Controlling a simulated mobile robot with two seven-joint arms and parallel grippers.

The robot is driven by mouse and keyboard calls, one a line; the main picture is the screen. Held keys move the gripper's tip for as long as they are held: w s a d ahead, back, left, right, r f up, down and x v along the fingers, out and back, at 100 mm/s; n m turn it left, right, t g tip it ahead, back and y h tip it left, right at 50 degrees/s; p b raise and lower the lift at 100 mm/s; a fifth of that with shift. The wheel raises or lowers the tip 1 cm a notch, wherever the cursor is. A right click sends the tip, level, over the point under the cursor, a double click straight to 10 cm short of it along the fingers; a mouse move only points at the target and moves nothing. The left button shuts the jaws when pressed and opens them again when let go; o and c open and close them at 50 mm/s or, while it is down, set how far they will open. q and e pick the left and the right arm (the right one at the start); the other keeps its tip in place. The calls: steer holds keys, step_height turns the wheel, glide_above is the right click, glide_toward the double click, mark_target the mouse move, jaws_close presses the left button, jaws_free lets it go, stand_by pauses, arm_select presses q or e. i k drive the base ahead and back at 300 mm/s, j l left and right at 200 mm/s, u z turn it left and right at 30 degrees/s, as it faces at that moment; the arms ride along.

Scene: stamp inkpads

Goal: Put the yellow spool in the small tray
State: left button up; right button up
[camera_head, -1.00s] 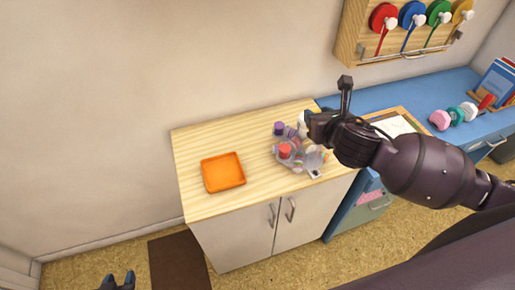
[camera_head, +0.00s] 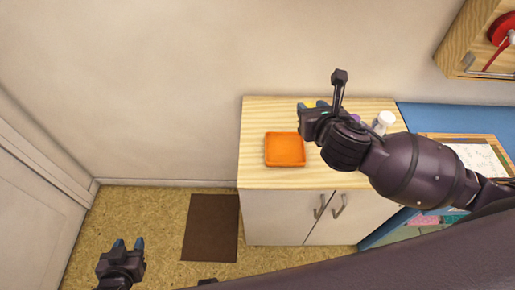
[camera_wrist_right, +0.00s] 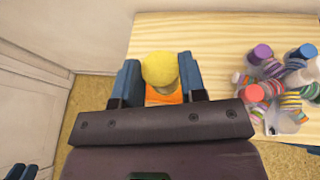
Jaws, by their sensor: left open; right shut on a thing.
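The small tray (camera_head: 285,149) is orange, square and shallow, and lies on the wooden counter top in the head view. In the right wrist view it shows only in part (camera_wrist_right: 163,97), behind the yellow spool. The yellow spool (camera_wrist_right: 160,69) is between the blue fingers of my right gripper (camera_wrist_right: 162,80), which is shut on it. In the head view my right gripper (camera_head: 312,106) is above the counter, just behind and right of the tray, with a bit of yellow showing. My left gripper (camera_head: 128,246) is open and empty over the floor at lower left.
A cluster of striped spools with purple and red tops (camera_wrist_right: 275,85) stands on the counter's right part. A brown mat (camera_head: 212,227) lies on the floor. A blue desk (camera_head: 440,120) adjoins at right.

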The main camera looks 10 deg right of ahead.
mark_target(284, 150)
steer(key=k+u, duration=0.2)
steer(key=u, duration=0.15)
steer(key=k+u, duration=0.15)
steer(key=u, duration=0.15)
steer(key=k, duration=0.2)
